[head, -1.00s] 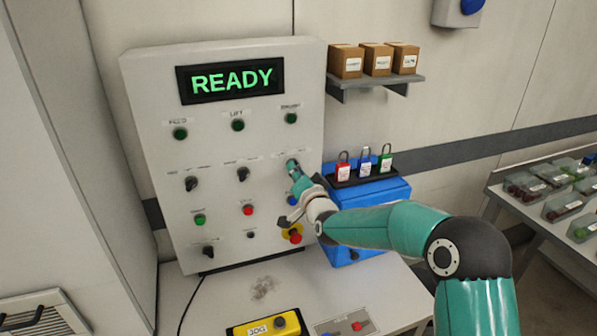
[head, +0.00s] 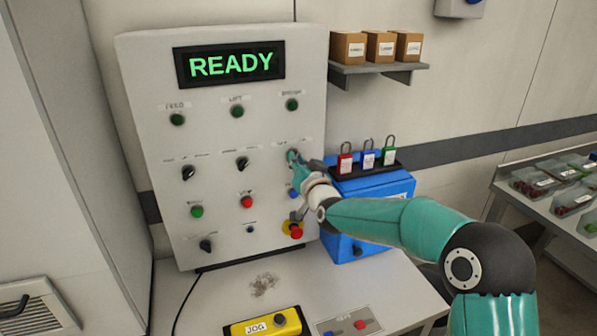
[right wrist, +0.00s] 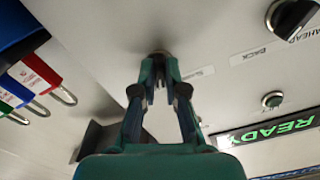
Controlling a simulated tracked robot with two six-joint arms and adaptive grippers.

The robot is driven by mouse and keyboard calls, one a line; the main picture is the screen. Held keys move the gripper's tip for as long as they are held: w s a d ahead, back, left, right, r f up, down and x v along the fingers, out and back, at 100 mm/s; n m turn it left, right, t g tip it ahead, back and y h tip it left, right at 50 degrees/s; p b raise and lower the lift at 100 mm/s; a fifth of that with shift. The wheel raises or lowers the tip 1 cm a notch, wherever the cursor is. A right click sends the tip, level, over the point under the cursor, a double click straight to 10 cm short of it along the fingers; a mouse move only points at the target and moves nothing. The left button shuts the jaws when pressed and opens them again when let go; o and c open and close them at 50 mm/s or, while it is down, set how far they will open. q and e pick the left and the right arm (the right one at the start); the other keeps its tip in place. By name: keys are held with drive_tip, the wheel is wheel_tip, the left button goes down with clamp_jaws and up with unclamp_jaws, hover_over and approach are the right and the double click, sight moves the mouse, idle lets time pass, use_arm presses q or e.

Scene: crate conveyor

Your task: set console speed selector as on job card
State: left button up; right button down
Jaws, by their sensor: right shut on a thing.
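The grey console (head: 150,90) stands on the bench with a display reading READY. My right gripper (head: 292,157) is at the rightmost selector of the console's second row. In the right wrist view my right gripper (right wrist: 160,90) has its fingertips closed on the selector knob (right wrist: 160,54), against the console face. A label beginning "SL" (right wrist: 200,72) sits beside it. The fingers hide most of the knob, so its setting cannot be read. My left gripper is not in view. I cannot make out a job card.
Two other black selectors (head: 188,172) (head: 242,163) are in the same row. A red emergency button (head: 296,231) is below my right gripper. A blue box (head: 385,200) with padlocks is close on the right. A yellow JOG box (head: 262,325) lies on the bench.

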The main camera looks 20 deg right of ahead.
drive_tip(key=shift+f+n+b, duration=0.2)
drive_tip(key=shift+n+b, duration=1)
drive_tip(key=shift+n, duration=5.4)
drive_tip(key=c, duration=1.2)
unclamp_jaws()
drive_tip(key=shift+r, duration=0.1)
drive_tip(key=shift+s, duration=0.1)
